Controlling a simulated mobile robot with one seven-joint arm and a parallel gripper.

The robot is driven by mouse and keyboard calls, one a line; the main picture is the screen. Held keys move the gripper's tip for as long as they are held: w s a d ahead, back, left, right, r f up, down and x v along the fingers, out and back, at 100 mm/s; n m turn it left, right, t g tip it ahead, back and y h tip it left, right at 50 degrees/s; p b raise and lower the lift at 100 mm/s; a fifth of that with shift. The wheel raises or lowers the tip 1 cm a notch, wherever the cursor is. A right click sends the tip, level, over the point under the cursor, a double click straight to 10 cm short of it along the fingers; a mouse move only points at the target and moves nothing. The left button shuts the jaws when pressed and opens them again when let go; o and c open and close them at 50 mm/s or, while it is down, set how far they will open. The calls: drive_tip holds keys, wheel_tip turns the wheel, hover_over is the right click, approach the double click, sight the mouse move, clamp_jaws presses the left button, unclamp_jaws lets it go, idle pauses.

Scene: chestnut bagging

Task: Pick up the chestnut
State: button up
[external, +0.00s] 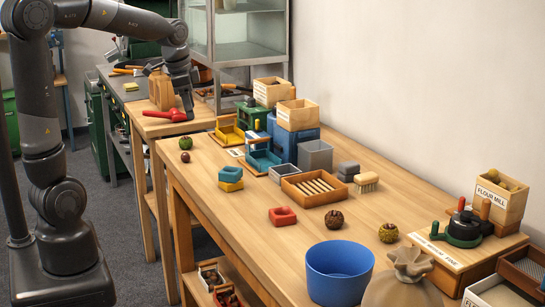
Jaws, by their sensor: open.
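A small dark reddish-brown round thing, which looks like the chestnut (185,157), lies on the wooden table near its left edge. A round green thing with a darker top (185,143) lies just behind it. My gripper (189,112) points down over the far left part of the worktop, behind these two and apart from them. It is open; nothing shows held in it, though its fingertips are small and dark here. A larger dark brown, rough round thing (334,219) and a yellow-green spiky one (388,233) lie farther forward on the table.
A red-handled tool (165,114) and a wooden block (162,92) are beside my gripper. A blue bucket (339,275), a tied sack (404,280) and a flour mill box (501,200) stand at the front right.

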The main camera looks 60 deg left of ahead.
drive_tip(key=w+a+f+m+g, duration=0.1)
drive_tip(key=w+a+f, duration=0.15)
drive_tip(key=a, duration=0.35)
drive_tip(key=w+a+f+m, duration=0.1)
drive_tip(key=w+a+f, duration=0.15)
drive_tip(key=a, duration=0.45)
drive_tip(key=m+g, duration=0.1)
drive_tip(key=m, duration=0.1)
approach(185, 153)
drive_tip(key=shift+h, duration=0.4)
drive_tip(key=f, duration=0.6)
drive_tip(key=a+f, duration=0.1)
drive_tip(key=f, duration=0.3)
drive_tip(key=shift+w+a, duration=0.1)
drive_tip(key=shift+w, duration=0.1)
drive_tip(key=c, duration=1)
